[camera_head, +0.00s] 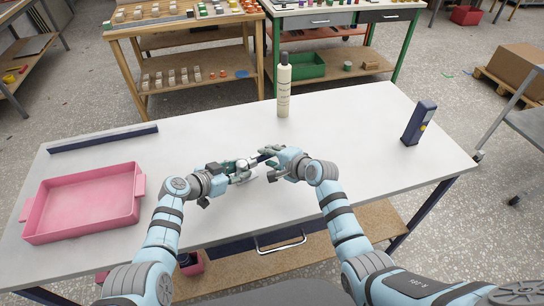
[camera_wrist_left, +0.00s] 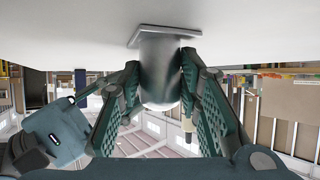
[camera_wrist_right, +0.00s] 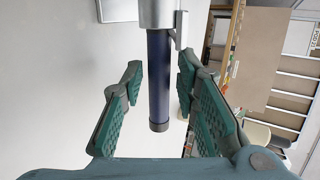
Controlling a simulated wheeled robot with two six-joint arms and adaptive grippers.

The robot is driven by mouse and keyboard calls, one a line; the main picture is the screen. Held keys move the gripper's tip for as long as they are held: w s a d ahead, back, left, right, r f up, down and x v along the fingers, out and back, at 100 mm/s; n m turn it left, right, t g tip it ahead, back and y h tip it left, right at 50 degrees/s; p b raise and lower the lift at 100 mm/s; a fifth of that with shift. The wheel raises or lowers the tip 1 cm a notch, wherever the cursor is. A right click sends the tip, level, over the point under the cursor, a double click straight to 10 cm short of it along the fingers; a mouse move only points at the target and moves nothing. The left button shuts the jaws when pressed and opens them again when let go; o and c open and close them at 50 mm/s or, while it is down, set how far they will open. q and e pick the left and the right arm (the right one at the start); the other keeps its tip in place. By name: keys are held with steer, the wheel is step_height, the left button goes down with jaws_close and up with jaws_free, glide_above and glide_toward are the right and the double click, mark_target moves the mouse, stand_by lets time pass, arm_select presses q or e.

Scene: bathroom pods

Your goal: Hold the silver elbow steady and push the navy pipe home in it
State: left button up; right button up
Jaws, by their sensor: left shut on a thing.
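The silver elbow (camera_wrist_left: 161,75) is a metal cylinder with a square flange, close to the white table top. My left gripper (camera_wrist_left: 160,82) is shut on it, one finger on each side. In the head view the elbow (camera_head: 243,163) is small and partly covered by the fingers. The navy pipe (camera_wrist_right: 159,85) is a dark blue tube with a dark end band. Its other end meets the silver elbow's mouth; how deep it sits, I cannot tell. My right gripper (camera_wrist_right: 160,66) is open, fingers either side of the pipe with gaps showing.
A pink tray (camera_head: 85,203) and a dark bar (camera_head: 103,138) lie on the table's left. A cream bottle (camera_head: 284,88) stands at the back, and a navy handheld device (camera_head: 419,122) stands at the right.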

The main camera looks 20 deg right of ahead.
arm_select(q)
steer(key=shift+f, duration=0.15)
arm_select(e)
steer(key=shift+o, duration=0.6)
steer(key=shift+s+d+r, duration=0.1)
steer(key=shift+s+d, duration=0.05)
steer(key=shift+s, duration=0.1)
steer(key=v, duration=1.1)
steer(key=shift+s+r, duration=0.15)
steer(key=shift+s, duration=0.05)
arm_select(q)
steer(key=o, duration=1)
arm_select(e)
steer(key=shift+w, duration=0.1)
arm_select(q)
steer(key=shift+o, duration=0.2)
